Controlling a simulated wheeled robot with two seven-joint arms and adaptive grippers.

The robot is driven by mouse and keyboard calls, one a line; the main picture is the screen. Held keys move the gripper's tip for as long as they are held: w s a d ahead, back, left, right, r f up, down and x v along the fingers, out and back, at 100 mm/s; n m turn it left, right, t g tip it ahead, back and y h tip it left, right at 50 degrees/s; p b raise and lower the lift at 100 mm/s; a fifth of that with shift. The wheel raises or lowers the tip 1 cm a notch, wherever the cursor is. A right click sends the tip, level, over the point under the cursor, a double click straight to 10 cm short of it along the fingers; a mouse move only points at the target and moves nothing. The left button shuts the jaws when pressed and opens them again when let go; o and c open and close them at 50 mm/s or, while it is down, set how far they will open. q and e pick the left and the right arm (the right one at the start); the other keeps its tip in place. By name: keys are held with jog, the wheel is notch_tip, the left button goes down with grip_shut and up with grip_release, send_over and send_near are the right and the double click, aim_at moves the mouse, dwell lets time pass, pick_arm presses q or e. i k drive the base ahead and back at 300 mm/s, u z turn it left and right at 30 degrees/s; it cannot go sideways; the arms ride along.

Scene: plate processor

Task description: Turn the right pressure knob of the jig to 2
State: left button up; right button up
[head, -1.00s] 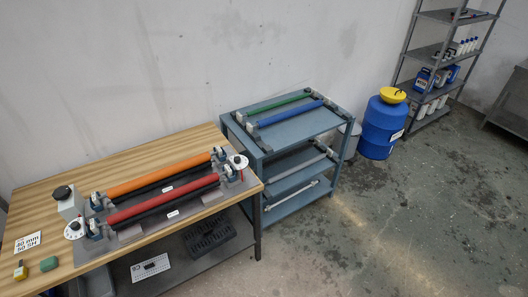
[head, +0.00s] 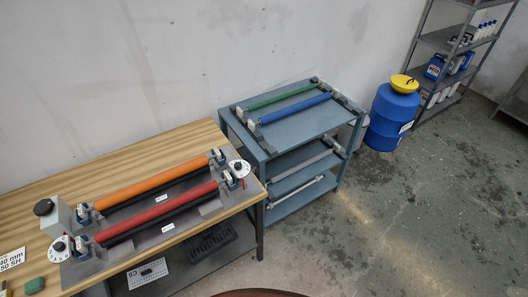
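The jig (head: 182,222) lies on the wooden table with an orange roller (head: 150,183) behind a red roller (head: 158,212). The right pressure knob (head: 240,168) is a white dial at the jig's right end; its marks are too small to read. The left pressure knob (head: 59,248) is a white dial with a dark centre at the left end. Neither gripper is in the head view.
A blue cart (head: 293,131) with a green and a blue roller stands right of the table (head: 105,162). A blue barrel (head: 390,117) and a grey shelf (head: 440,40) stand farther right. A grey box with a black knob (head: 47,212) sits left of the jig. The floor at right is clear.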

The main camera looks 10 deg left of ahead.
aim_at(241, 168)
jog(key=u, duration=0.2)
jog(key=i, duration=0.9)
jog(key=u, duration=0.6)
